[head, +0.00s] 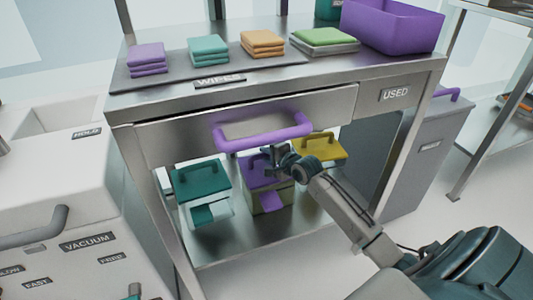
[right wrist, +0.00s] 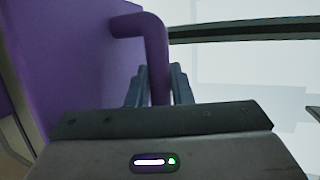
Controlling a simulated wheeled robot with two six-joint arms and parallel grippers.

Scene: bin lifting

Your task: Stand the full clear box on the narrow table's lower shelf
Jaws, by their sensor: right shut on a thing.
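A purple-lidded box (head: 268,199) stands on the lower shelf (head: 240,245) of the metal table. My right gripper (head: 275,153) reaches in under the table top and is shut on the purple handle of its lid. In the right wrist view the purple handle (right wrist: 155,55) runs between the fingers, beside the purple lid (right wrist: 85,60). A teal-lidded box (head: 202,178) stands to its left and a yellow-lidded box (head: 322,149) behind it to the right. I cannot tell how full the boxes are. My left gripper is out of view.
A drawer with a purple handle (head: 262,138) hangs just above the boxes. Folded cloths and a purple bin (head: 393,28) sit on the table top. A grey bin (head: 437,130) stands right of the table, a white machine (head: 60,200) left. Another shelved table (head: 500,95) is far right.

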